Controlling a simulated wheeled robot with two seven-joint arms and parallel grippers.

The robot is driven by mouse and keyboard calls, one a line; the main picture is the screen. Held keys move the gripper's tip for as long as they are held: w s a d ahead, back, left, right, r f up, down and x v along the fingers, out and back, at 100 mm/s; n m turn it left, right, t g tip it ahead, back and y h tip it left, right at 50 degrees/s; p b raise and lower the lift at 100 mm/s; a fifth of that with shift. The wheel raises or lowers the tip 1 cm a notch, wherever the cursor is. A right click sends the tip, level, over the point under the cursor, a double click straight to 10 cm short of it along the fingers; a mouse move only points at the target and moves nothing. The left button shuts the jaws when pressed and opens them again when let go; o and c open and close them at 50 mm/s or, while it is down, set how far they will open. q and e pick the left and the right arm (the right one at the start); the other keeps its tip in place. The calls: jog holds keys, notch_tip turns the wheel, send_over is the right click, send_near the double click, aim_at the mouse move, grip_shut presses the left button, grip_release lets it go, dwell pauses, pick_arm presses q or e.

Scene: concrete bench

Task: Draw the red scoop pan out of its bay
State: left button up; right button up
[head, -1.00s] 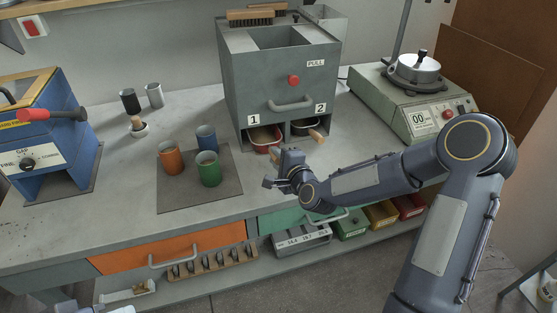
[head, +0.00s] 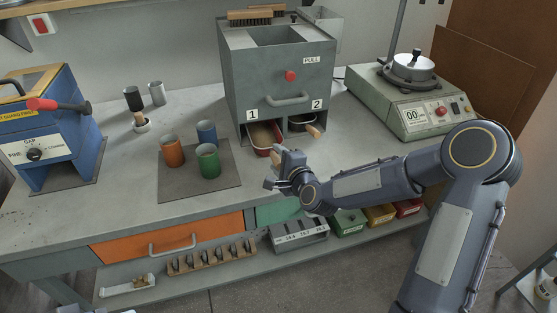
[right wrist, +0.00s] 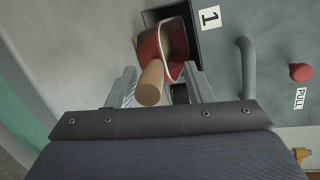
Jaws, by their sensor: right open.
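The red scoop pan (head: 264,140) sits in bay 1 of the grey box, its front end at the opening. In the right wrist view the red pan (right wrist: 172,45) shows beside the number 1 label, with its round wooden handle (right wrist: 150,85) pointing toward me. My right gripper (head: 279,168) is in front of bay 1. In the right wrist view my right gripper (right wrist: 161,82) is open, with the handle between its fingers, nearer one finger in the picture. I cannot tell whether they touch. Only a sliver of my left gripper (head: 70,308) shows at the bottom edge.
Bay 2, beside it, holds a dark pan with a wooden handle (head: 313,131). A grey pull handle (head: 288,100) is above the bays. Orange, blue and green cups (head: 208,162) stand on a dark mat to the left. A scale-like device (head: 425,112) stands right.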

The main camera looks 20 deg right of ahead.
jog(key=v, duration=0.7)
jog(key=shift+s, duration=0.35)
jog(key=shift+d+r, duration=0.1)
jog(key=shift+r, duration=0.05)
jog(key=s+d+r+n+g+p, duration=0.1)
jog(key=s+r+n+g+p, duration=0.1)
jog(key=s+n, duration=0.3)
jog(key=s+r+n+g+p, duration=0.3)
jog(key=s+r+n+g, duration=0.1)
jog(key=s, duration=1)
jog(key=s+d+r+n+g+p, duration=0.1)
jog(key=s+r+n+g+p, duration=0.2)
jog(key=s+r+n, duration=0.2)
jog(key=s+n, duration=0.2)
jog(key=s, duration=0.2)
jog(key=shift+s+d+n+y, duration=0.3)
jog(key=shift+d+n, duration=0.05)
jog(key=shift+n, duration=0.05)
